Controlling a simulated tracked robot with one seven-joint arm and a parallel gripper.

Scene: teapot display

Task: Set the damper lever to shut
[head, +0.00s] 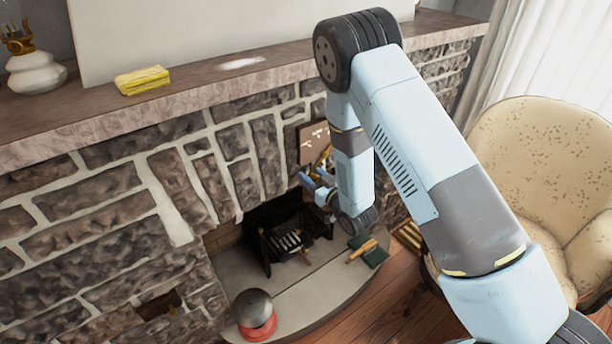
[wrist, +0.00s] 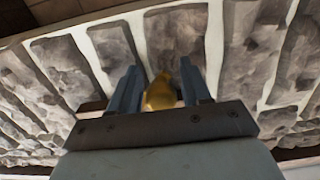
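The damper lever (wrist: 160,93) shows as a brass-coloured knob in the wrist view. It lies between the two blue fingers of my gripper (wrist: 159,72), with a narrow gap on each side. The fingers are apart, and I see no firm contact with the knob. In the head view, a brown plate (head: 312,141) is on the stone wall above the firebox, with a brass lever part (head: 323,156) at its lower edge. My gripper (head: 312,181) is close below it there. My arm hides part of the plate, and the lever's setting cannot be read.
The stone fireplace wall (head: 80,220) is close to my gripper. A mantel (head: 215,85) runs above, holding a yellow sponge (head: 142,80) and a white pot (head: 36,73). Below are a black grate (head: 285,241), a green item (head: 372,252) and a red-based object (head: 256,325). An armchair (head: 545,165) stands right.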

